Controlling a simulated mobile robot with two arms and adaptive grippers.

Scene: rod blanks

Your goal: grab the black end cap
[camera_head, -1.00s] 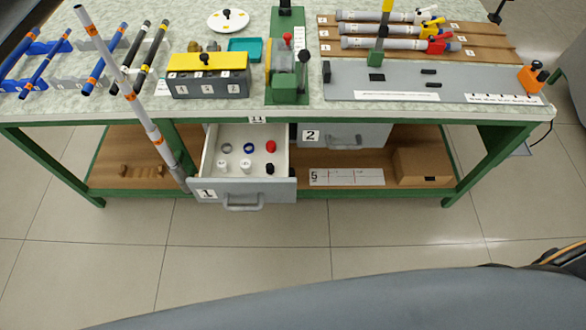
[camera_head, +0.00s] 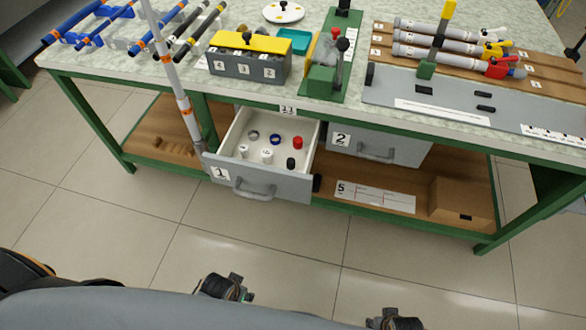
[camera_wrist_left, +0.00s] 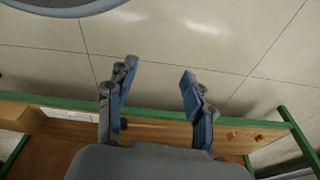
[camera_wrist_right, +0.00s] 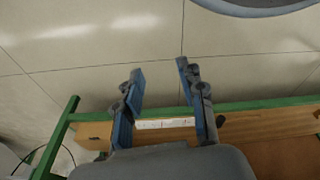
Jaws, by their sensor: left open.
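The black end cap (camera_head: 291,163) lies in the front right part of the open drawer marked 1 (camera_head: 214,158), behind its front panel. In the left wrist view my left gripper (camera_wrist_left: 159,70) is open and empty, its two fingers wide apart above the floor. In the right wrist view my right gripper (camera_wrist_right: 160,69) is open and empty, also over the floor. Neither wrist view shows the cap. In the head view, dark parts of my own arms show at the bottom edge, well apart from the drawer; the fingers cannot be made out there.
Also in the drawer are a red cap (camera_head: 298,142), a blue ring (camera_head: 275,139), a grey ring (camera_head: 253,135) and two white caps (camera_head: 267,155). A long pole (camera_head: 175,80) leans by the drawer's left side. Drawer 2 (camera_head: 375,148) is beside it. The floor in front is clear.

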